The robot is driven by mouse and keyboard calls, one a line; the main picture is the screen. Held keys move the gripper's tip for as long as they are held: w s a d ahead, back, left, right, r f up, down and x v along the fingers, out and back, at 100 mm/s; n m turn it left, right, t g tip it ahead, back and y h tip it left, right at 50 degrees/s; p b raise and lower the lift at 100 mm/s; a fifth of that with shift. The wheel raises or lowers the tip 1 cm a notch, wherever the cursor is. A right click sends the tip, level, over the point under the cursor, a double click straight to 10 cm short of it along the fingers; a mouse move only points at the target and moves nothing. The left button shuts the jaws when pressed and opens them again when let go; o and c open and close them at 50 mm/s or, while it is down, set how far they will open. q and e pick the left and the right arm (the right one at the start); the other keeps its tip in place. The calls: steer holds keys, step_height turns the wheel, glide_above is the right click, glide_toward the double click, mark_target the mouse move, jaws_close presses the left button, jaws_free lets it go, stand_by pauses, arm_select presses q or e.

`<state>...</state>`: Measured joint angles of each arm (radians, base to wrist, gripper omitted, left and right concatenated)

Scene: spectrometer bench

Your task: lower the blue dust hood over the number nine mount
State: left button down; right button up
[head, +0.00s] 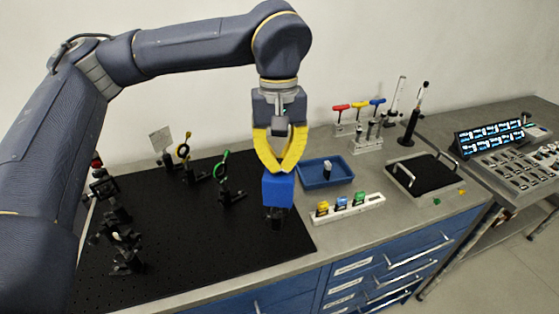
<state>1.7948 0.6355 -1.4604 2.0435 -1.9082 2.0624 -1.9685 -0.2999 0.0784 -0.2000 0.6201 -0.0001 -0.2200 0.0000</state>
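The blue dust hood (278,191) is a small box in the middle of the head view. My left gripper (279,171) points straight down, its yellow fingers closed together on the top of the hood. The hood looks upright. A dark mount (276,217) shows directly under the hood, near the right edge of the black breadboard (200,262). The upper part of this mount is hidden, and I cannot tell how far the hood covers it. No number can be read on it. My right gripper is not in view.
Mounts with a green ring (223,165) and a yellow ring (183,150) stand to the left. Several dark mounts (122,240) stand near my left arm. To the right are a blue tray (345,181), a white rack (365,208) with coloured pieces, and a grey tray (448,184).

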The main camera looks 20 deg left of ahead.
arm_select(q)
steer(key=shift+f, duration=2.2)
stand_by(1.0)
steer(key=c, duration=2.1)
jaws_free()
steer(key=o, duration=0.6)
steer(key=shift+w+a+r, duration=0.1)
steer(key=shift+w+r, duration=0.05)
steer(key=shift+r, duration=1.85)
steer(key=shift+w+a+r, duration=0.1)
steer(key=shift+w+r, duration=0.05)
steer(key=shift+r, duration=1.85)
steer(key=shift+w+r, duration=0.15)
steer(key=shift+r, duration=1.85)
